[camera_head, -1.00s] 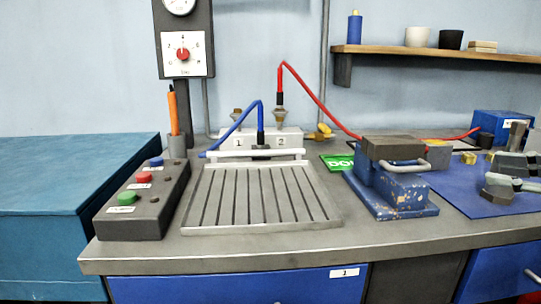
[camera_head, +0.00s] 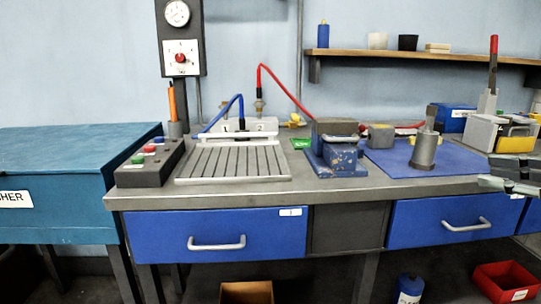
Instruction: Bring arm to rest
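My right gripper (camera_head: 488,172) shows at the right edge, in front of the bench (camera_head: 350,193). Its grey fingers point left and look apart, with nothing seen between them. The rest of my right arm is out of the picture. My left gripper is not in view.
A blue vise (camera_head: 335,157) stands mid-bench, left of a blue mat (camera_head: 395,160) with a grey cylinder (camera_head: 424,150). A slatted plate (camera_head: 232,165) and button box (camera_head: 150,163) are at left. A blue drawer (camera_head: 455,220) lies below. A red bin (camera_head: 505,280) is on the floor.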

